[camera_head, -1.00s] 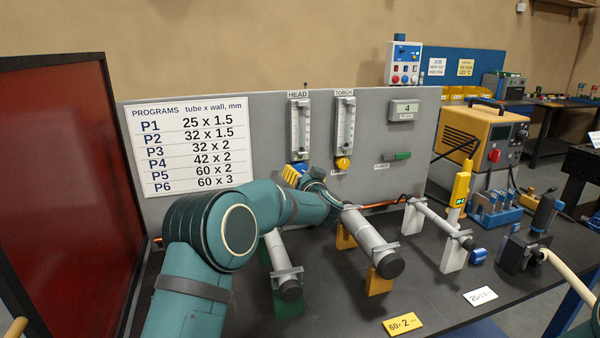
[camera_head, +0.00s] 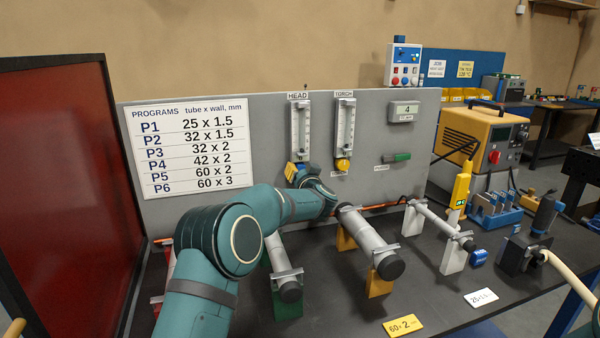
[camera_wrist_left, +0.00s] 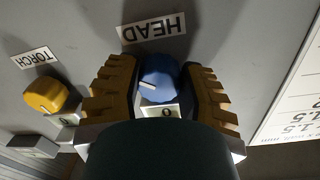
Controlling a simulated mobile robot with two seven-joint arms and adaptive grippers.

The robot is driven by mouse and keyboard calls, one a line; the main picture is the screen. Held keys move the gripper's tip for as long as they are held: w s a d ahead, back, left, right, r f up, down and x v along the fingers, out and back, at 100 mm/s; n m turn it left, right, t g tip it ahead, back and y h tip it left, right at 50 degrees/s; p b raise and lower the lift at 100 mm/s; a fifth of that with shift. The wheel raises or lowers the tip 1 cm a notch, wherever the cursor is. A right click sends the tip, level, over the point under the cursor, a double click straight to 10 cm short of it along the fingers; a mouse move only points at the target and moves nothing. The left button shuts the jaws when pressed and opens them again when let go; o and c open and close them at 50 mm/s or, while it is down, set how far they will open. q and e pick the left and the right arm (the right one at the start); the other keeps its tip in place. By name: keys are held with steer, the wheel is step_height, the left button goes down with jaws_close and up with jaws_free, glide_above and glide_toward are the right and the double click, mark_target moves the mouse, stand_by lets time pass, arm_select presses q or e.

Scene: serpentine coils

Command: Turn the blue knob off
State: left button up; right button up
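The blue knob (camera_wrist_left: 158,82) sits on the grey panel by the HEAD label (camera_wrist_left: 153,28), upside down in the left wrist view. Its white pointer line points left in that view, and a small tag with a 0 (camera_wrist_left: 160,109) is beside it. My left gripper (camera_wrist_left: 160,72) has its ridged orange fingers on both sides of the knob, with narrow gaps that seem to remain. In the head view my left gripper (camera_head: 297,173) is at the panel under the HEAD gauge (camera_head: 300,130) and mostly covers the knob. My right gripper is not in view.
The yellow TORCH knob (camera_head: 343,165) is close on the right, below its gauge (camera_head: 344,128). Grey tubes on stands (camera_head: 368,243) rise from the bench below my arm. A programs sign (camera_head: 190,147) is to the left.

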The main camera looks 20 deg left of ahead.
arm_select(q)
steer(key=shift+r+n, duration=0.1)
steer(key=shift+n, duration=0.3)
steer(key=n, duration=0.2)
steer(key=shift+n+p, duration=0.3)
steer(key=shift+w+n, duration=0.1)
steer(key=shift+n, duration=1.7)
steer(key=o, duration=1.2)
steer(key=shift+d, duration=0.15)
